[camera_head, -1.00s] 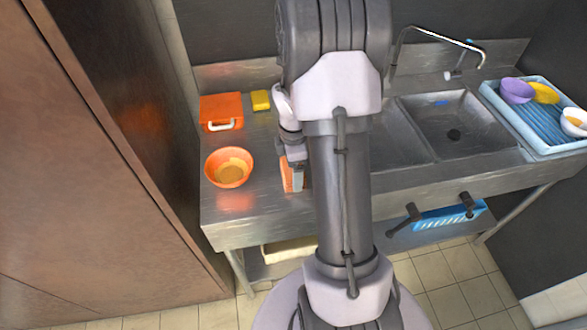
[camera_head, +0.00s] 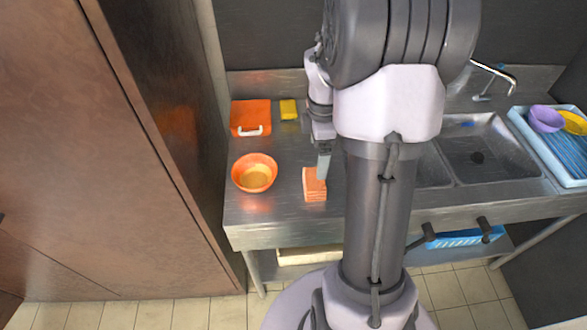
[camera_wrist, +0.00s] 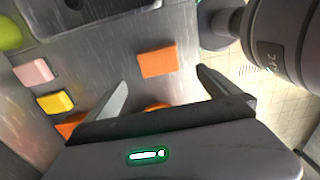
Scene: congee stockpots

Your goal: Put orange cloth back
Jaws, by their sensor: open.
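The orange cloth (camera_head: 315,188) lies as a small folded block on the steel counter, near its front edge and right of the orange bowl. In the wrist view the orange cloth (camera_wrist: 156,62) lies flat beyond the fingertips, in line with the gap between them. My gripper (camera_head: 323,170) is by the cloth's back right side in the head view and appears raised above it. In the wrist view my gripper (camera_wrist: 161,78) has its fingers spread with nothing between them.
An orange bowl (camera_head: 254,173) stands left of the cloth. An orange box with a white handle (camera_head: 250,118) and a yellow sponge (camera_head: 289,109) are behind it. A pink block (camera_wrist: 33,71) lies by the sponge. Sinks (camera_head: 480,150) and a blue tray (camera_head: 560,150) are right.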

